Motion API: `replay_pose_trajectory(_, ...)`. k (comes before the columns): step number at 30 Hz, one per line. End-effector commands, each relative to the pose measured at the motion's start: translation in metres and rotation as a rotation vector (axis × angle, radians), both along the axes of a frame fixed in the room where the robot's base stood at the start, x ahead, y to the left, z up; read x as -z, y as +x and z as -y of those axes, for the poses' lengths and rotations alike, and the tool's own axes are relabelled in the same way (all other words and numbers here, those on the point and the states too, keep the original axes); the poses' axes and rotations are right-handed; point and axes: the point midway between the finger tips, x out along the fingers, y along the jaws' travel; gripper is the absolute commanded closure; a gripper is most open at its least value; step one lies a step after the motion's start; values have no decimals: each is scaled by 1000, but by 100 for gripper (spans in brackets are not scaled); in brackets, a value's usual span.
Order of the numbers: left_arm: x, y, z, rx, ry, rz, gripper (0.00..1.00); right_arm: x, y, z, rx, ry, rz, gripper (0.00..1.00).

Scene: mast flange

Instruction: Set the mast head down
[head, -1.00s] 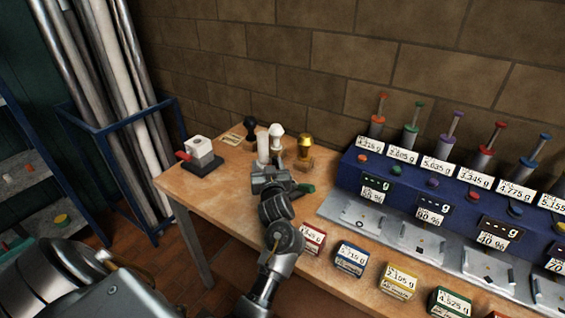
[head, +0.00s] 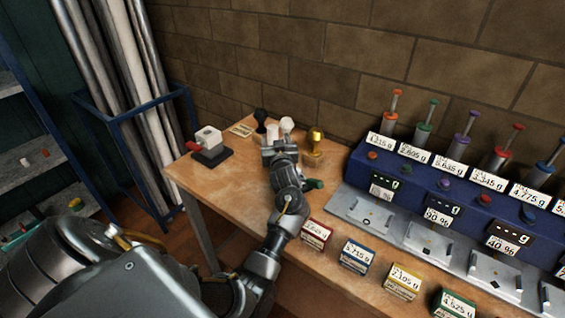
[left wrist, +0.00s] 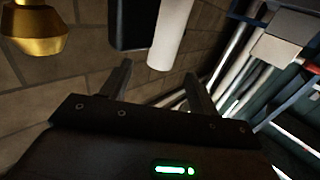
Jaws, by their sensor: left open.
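Several upright pieces stand at the back of the wooden table: a black knob-topped one (head: 260,117), a white round-topped one (head: 287,124), a plain white cylinder (head: 271,131) and a gold one (head: 315,138). I cannot tell which is the mast head. My left gripper (head: 280,150) is open just in front of the white pieces and hides their lower parts. In the left wrist view, the open fingers (left wrist: 155,85) have nothing clearly between them. A white cylinder (left wrist: 172,35) lies beyond them, beside a dark piece (left wrist: 130,22), with the gold piece (left wrist: 35,30) at upper left. My right gripper is out of view.
A white block with a red lever (head: 208,139) sits on a black base at the table's left. A blue dispenser bench (head: 420,185) fills the right. Labelled boxes (head: 357,254) line the front edge. A brick wall (head: 300,60) closes the back.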

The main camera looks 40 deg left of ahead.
Motion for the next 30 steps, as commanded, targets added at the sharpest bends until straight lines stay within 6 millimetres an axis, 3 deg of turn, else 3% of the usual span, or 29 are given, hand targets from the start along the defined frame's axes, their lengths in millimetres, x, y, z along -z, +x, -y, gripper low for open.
replay_pose_trajectory(7,-3,24,-27,-2,2,-1,39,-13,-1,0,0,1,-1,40)
replay_pose_trajectory(17,-1,28,-32,-1,1,-1,39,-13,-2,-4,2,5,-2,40)
replay_pose_trajectory(30,-1,28,-32,-1,0,0,97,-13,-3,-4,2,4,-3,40)
